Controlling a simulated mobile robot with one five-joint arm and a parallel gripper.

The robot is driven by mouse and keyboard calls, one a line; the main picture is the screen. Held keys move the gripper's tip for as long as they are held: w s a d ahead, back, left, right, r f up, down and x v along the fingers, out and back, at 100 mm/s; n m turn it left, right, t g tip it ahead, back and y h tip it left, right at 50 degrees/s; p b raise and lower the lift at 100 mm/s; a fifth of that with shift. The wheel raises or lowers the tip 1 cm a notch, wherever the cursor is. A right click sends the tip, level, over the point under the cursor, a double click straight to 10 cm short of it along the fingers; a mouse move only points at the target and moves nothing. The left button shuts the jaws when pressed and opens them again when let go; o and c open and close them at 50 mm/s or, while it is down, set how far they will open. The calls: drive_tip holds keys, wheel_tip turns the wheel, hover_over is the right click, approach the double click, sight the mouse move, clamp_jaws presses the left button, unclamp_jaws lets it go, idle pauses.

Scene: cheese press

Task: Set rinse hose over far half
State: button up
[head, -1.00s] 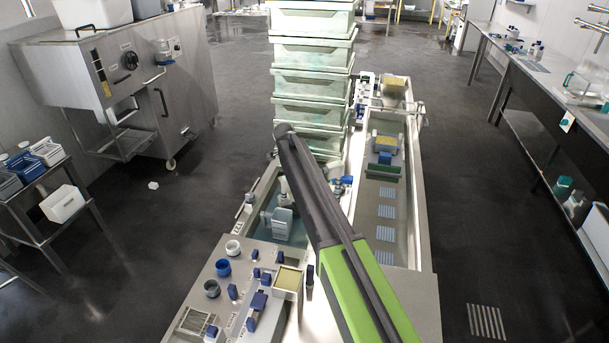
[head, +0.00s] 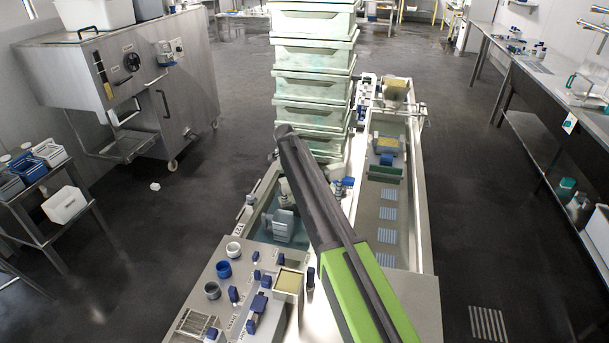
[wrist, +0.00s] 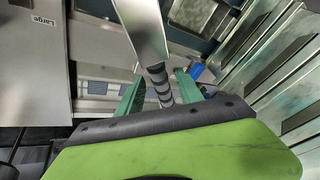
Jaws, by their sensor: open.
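In the wrist view my gripper (wrist: 157,92) is open, with its two green fingers apart. A dark, ribbed, hose-like piece (wrist: 160,85) shows between the fingers, below a flat bright metal arm (wrist: 141,28); it may be the rinse hose. I cannot tell whether the fingers touch it. A small blue part (wrist: 197,71) is just right of the right finger. In the head view my arm covers the middle of the twin basin, and my fingertips cannot be made out. The left basin (head: 268,232) holds bluish water; the right basin (head: 395,215) has striped grates. Which half is the far one is unclear.
A tall stack of pale green crates (head: 312,85) stands behind the basins. A panel with blue knobs and cups (head: 225,290) is at the near left. A steel cabinet machine (head: 150,85) stands at left and a long bench (head: 530,75) at right.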

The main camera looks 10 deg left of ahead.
drive_tip(key=p+v, duration=1.5)
drive_tip(key=v, duration=0.2)
drive_tip(key=shift+s+r, duration=0.15)
